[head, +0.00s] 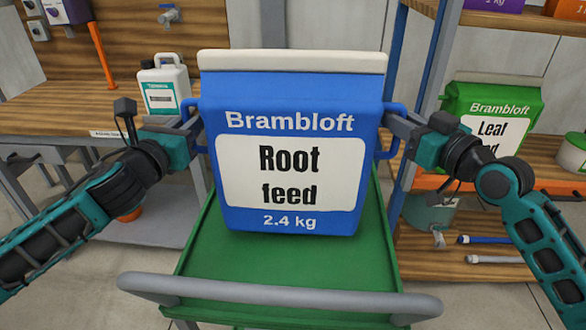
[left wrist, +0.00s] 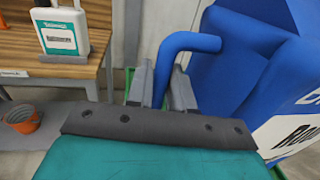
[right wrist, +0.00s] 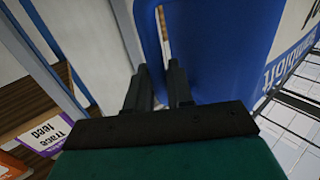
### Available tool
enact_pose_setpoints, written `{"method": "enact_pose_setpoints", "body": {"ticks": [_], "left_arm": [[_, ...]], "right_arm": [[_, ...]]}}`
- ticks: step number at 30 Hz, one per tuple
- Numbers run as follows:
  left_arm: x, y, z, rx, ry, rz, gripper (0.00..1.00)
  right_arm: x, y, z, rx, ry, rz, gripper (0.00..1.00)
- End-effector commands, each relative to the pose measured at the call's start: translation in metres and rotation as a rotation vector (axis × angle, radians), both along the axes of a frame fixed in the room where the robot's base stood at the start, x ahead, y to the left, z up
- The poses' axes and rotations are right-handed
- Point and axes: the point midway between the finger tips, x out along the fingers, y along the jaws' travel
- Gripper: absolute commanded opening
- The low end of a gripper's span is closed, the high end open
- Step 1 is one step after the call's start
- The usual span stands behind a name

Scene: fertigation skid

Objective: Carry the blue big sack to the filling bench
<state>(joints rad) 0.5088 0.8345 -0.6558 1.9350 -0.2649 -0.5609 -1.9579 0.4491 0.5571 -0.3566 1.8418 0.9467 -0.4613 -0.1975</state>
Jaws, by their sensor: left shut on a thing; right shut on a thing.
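The blue big sack (head: 291,214) has a white top band and a label reading "Brambloft Root feed 2.4 kg". It is upright in the middle of the head view, in front of or over the green cart; I cannot tell whether its base touches the cart. My left gripper (head: 197,130) is shut on the sack's left handle, which also shows in the left wrist view (left wrist: 190,42). My right gripper (head: 392,128) is shut on its right handle, seen in the right wrist view (right wrist: 148,35). A wooden bench (head: 50,112) stands at the left.
The green cart (head: 260,270) has a grey push bar (head: 280,292) nearest me. A white jug (head: 163,85) stands on the left bench. An orange pot (left wrist: 20,117) is below the bench.

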Motion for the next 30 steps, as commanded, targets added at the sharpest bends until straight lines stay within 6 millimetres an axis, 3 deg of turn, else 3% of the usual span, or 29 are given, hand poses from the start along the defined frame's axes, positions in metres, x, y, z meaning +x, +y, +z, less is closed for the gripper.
{"method": "enact_pose_setpoints", "body": {"ticks": [5, 30], "left_arm": [[0.0, 0.001, 0.006, 0.001, -0.012, 0.001, 0.0], [-0.035, 0.001, -0.017, 0.002, -0.013, 0.002, 0.0]], "right_arm": [[-0.001, -0.001, 0.006, 0.004, -0.014, -0.003, 0.0], [-0.036, -0.001, -0.017, 0.003, -0.014, -0.003, 0.0]]}}
